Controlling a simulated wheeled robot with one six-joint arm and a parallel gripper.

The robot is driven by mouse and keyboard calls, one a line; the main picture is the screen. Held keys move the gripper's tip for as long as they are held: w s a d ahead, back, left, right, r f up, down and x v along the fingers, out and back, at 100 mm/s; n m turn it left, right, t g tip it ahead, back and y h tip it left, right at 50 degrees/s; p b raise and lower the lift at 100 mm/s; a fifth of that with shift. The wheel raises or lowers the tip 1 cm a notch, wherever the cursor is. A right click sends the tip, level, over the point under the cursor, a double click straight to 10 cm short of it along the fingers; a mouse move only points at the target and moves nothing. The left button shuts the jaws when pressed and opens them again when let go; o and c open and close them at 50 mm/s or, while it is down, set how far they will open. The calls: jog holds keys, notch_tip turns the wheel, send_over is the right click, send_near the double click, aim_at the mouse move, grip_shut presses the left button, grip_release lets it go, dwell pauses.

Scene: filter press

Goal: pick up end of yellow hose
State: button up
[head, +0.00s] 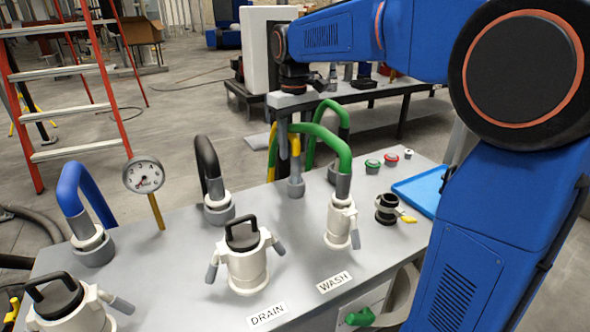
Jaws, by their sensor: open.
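The yellow hose (272,158) rises behind the grey bench top and bends over near my gripper. Its end appears to go down in a grey cuff (295,163) into a grey socket on the bench. My gripper (288,142) points down at the bend of the yellow hose, with a grey finger in front of it. The gripper is open. It overlaps the hose in this view, and I cannot tell whether it touches it. The far finger is hard to make out.
A green hose (328,138) arches close on the right to the WASH coupling (341,218). A black hose (207,158) and a blue hose (72,187) stand left. A gauge (144,175) stands between them. The DRAIN coupling (245,262) is in front. A blue tray (420,190) lies right.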

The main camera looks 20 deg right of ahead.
aim_at(295, 156)
jog(key=f, duration=0.4)
jog(key=shift+d, duration=0.2)
grip_shut()
jog(key=shift+r, duration=0.1)
